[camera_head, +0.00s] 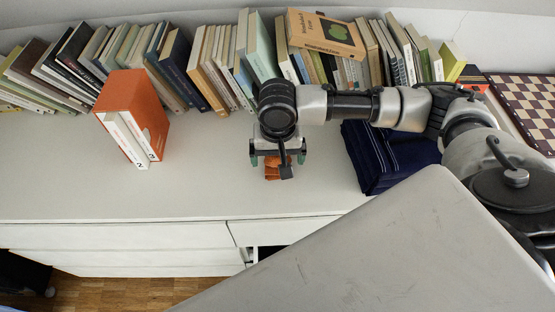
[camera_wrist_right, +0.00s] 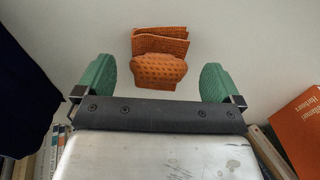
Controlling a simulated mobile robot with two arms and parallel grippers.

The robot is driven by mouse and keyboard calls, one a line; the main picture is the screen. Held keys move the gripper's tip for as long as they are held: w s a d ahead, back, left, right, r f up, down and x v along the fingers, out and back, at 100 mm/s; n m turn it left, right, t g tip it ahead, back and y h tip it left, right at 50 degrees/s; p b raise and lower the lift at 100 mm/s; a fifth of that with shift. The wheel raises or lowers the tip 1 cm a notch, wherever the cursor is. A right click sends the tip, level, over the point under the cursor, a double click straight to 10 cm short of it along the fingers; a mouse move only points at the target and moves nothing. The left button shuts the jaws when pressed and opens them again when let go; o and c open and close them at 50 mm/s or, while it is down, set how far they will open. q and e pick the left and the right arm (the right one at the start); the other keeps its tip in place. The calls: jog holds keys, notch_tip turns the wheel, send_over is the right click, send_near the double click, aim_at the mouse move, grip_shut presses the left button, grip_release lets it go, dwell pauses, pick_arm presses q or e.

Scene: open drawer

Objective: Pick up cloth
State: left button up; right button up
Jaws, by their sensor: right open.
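A small folded orange cloth (camera_head: 272,172) lies on the white cabinet top, partly hidden under my right gripper in the head view. In the right wrist view the whole cloth (camera_wrist_right: 159,60) shows, with a waffle-like texture. My right gripper (camera_head: 278,157) is above the cloth, pointing down. Its green fingers (camera_wrist_right: 158,80) are wide apart, with the cloth in the gap between them and clear space on both sides. The gripper holds nothing. My left gripper is in neither view.
A row of books (camera_head: 205,70) lines the back of the white cabinet top (camera_head: 200,190). An orange box file (camera_head: 137,105) stands to the left. Dark blue folded fabric (camera_head: 385,160) lies to the right, under my arm. A checkered board (camera_head: 527,100) is at far right. A drawer below is slightly open.

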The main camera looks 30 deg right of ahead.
aim_at(278, 159)
notch_tip(278, 159, down, 4)
jog(key=shift+r, duration=0.25)
jog(key=shift+c, duration=0.2)
jog(key=c, duration=1)
jog(key=shift+r, duration=0.1)
jog(key=shift+r, duration=0.45)
jog(key=r, duration=0.3)
jog(key=shift+s+d+r, duration=0.3)
jog(key=s+d+r+p, duration=0.1)
jog(key=s+d+r, duration=0.5)
jog(key=s+d, duration=0.1)
jog(key=shift+s+r, duration=0.2)
jog(key=shift+s, duration=0.6)
